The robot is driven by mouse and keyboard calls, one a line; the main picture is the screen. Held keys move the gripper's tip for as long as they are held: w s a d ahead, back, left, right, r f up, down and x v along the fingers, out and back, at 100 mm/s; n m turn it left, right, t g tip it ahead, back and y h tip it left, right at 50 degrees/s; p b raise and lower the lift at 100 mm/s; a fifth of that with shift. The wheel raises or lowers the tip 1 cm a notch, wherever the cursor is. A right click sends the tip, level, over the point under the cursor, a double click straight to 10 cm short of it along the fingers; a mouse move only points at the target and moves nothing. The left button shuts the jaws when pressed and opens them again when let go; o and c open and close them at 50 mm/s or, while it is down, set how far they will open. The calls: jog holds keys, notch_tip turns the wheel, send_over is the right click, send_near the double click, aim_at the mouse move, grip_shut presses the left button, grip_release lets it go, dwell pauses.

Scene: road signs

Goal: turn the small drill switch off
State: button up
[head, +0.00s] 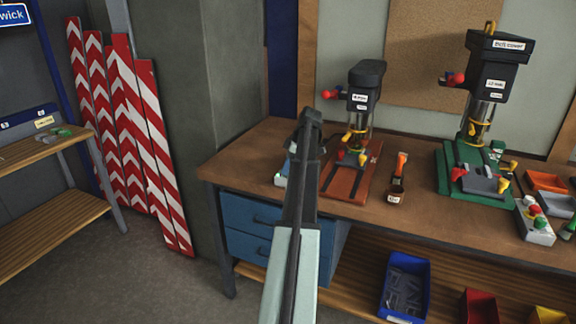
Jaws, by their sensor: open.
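The small drill (362,120) is a dark bench drill on an orange-brown base (350,180), with a red knob on its left side. A small pale box (281,178) stands on the bench to the left of that base, partly hidden by my arm; I cannot make out a switch on it. The dark end of my arm with my gripper (296,143) is above and behind this box, left of the small drill. My own arm covers most of the gripper, and its fingertips are not clear. I see nothing held.
A larger drill (495,80) on a green base stands to the right. A box with red and green buttons (535,222) and an orange tray (547,181) are at the bench's right. An orange-handled tool (399,168) lies between the drills. Blue drawers (250,216) are below.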

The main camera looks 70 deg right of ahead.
jog(key=c, duration=0.7)
jog(key=shift+c, duration=0.2)
jog(key=shift+m, duration=0.3)
jog(key=m, duration=0.1)
jog(key=m+h, duration=0.1)
jog(key=m, duration=0.1)
jog(key=m+h, duration=0.1)
jog(key=m, duration=0.1)
jog(key=shift+a, duration=0.3)
jog(key=m+h, duration=0.1)
jog(key=m, duration=0.2)
jog(key=m+g+h, duration=0.1)
jog(key=m, duration=0.2)
jog(key=shift+w, duration=0.1)
jog(key=shift+m+h, duration=0.3)
jog(key=o, duration=0.7)
jog(key=shift+o, duration=0.2)
